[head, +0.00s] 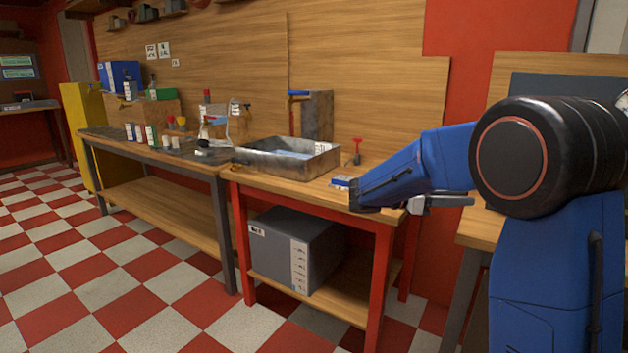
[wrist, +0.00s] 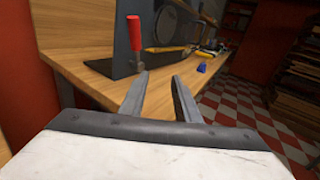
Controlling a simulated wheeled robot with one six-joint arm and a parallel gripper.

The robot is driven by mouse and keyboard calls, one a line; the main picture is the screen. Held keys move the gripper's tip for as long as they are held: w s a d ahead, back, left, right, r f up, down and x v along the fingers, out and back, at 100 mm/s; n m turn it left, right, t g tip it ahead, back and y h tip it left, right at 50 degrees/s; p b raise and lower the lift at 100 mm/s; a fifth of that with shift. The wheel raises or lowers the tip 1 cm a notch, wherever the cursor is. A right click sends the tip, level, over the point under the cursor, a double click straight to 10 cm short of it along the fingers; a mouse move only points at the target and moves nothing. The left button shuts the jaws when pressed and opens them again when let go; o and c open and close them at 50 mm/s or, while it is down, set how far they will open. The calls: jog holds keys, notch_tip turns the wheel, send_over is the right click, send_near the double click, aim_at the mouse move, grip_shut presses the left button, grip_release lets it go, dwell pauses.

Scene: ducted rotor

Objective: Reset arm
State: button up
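My arm is blue with a black joint and reaches from the right side of the head view toward the workbench. My gripper (head: 440,201) is at the right end of the red-legged bench, partly hidden by my wrist in that view. In the wrist view my gripper (wrist: 160,82) shows two grey fingers apart with nothing between them. Beyond the fingertips is a wooden bench top (wrist: 80,75), with a dark upright panel and a red-handled tool (wrist: 134,35) on it.
A metal basin (head: 320,160) sits on the red-legged bench (head: 375,290), with a red valve-like item (head: 357,150) beside it. A grey cabinet (head: 280,245) stands on its lower shelf. A small blue object (wrist: 202,68) lies near the far bench edge. The checkered floor at left is clear.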

jog(key=s+d+f+m+y, duration=0.1)
jog(key=s+f+m+y, duration=0.35)
jog(key=s, duration=0.65)
jog(key=s+f+m+y, duration=0.3)
jog(key=s+m+y, duration=0.15)
jog(key=s, duration=0.65)
jog(key=s+a+f+m+t+y, duration=0.2)
jog(key=s+a+f+m+y, duration=0.1)
jog(key=s+a, duration=0.3)
jog(key=s+a+f+m+t+y, duration=0.3)
jog(key=s+a+f+m+y, duration=0.1)
jog(key=s+a+m+y, duration=0.1)
jog(key=s+a+m, duration=0.1)
jog(key=s, duration=0.1)
jog(key=shift+s+a+f+y, duration=0.15)
jog(key=shift+s+f+y, duration=0.1)
jog(key=shift+s+y, duration=0.15)
